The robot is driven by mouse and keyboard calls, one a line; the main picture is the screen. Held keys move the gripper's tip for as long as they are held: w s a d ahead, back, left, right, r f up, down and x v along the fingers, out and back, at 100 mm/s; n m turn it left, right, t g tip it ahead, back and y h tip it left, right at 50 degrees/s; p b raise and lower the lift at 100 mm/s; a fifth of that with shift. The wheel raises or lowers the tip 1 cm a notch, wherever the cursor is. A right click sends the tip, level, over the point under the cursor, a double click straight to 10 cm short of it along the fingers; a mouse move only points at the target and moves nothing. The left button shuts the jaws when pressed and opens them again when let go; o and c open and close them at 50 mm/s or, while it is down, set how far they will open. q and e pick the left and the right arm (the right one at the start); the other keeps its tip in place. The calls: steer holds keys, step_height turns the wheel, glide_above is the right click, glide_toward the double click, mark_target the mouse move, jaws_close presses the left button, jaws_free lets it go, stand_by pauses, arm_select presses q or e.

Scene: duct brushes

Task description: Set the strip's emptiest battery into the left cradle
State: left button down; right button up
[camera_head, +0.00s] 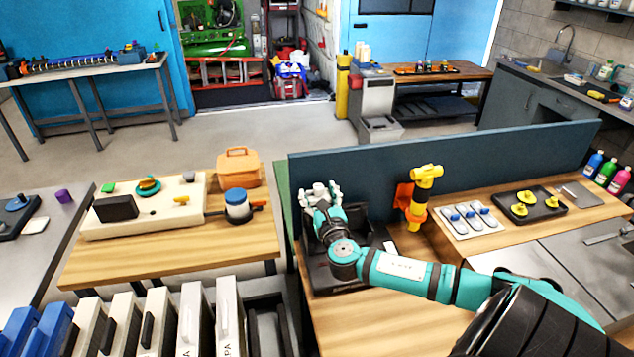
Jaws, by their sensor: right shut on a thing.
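My right gripper (320,194) is over a black tray-like holder (348,283) beside the dark blue partition. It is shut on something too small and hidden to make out. My teal and black right arm covers part of the holder, so I cannot see any cradles inside it clearly. My left gripper is not in view.
A yellow and orange tool (420,197) stands upright near the partition (470,160). A black tray (528,205) with yellow pieces and several bottles (606,172) are at the right. Upright cases (192,318) line the lower left. Bare wood (395,325) shows in front.

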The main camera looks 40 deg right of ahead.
steer(key=shift+d+r, duration=0.1)
steer(key=shift+r, duration=0.1)
steer(key=shift+f+b, duration=0.25)
steer(key=shift+b, duration=0.2)
step_height(320, 180, down, 3)
steer(key=b, duration=0.3)
steer(key=shift+f+b, duration=1.1)
steer(key=shift+f, duration=0.5)
steer(key=shift+s+p, duration=0.2)
steer(key=shift+p, duration=0.2)
steer(key=shift+f+b, duration=1)
steer(key=shift+f, duration=0.4)
steer(key=o, duration=1.7)
steer(key=shift+s+f, duration=0.1)
